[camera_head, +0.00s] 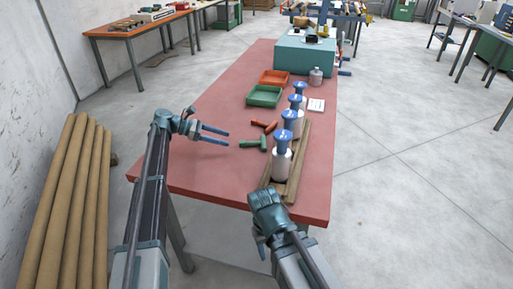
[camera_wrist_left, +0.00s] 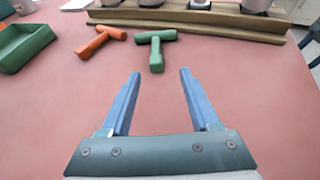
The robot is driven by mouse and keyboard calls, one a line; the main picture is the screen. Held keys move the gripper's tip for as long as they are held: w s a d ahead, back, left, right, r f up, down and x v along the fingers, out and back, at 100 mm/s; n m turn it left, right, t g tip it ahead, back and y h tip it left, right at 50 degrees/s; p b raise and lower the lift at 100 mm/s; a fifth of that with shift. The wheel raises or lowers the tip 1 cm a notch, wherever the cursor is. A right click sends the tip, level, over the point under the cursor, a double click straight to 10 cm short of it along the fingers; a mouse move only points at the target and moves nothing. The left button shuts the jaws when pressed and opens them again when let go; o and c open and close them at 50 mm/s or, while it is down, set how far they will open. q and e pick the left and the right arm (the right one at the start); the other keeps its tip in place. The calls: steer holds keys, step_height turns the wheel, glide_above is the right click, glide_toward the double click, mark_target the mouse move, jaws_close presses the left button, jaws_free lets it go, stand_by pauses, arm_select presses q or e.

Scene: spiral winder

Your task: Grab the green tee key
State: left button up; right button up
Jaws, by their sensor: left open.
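An orange tee key (camera_head: 264,126) lies close beside the green one. A green tray (camera_head: 249,96) and an orange tray (camera_head: 283,78) are farther back. Several bottles stand on a wooden board (camera_head: 293,180) at the right. The table's left part is clear.

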mark_target(237, 146)
arm_select(q)
steer(key=shift+d+f, duration=0.25)
steer(key=shift+d, duration=0.35)
steer(key=b+x, duration=0.1)
steer(key=x, duration=0.2)
steer(key=b+x, duration=0.1)
steer(key=shift+w+d+f+b, duration=0.2)
steer(key=shift+w+f+b, duration=0.15)
steer(key=shift+f, duration=0.1)
steer(key=shift+d, duration=0.25)
jaws_close()
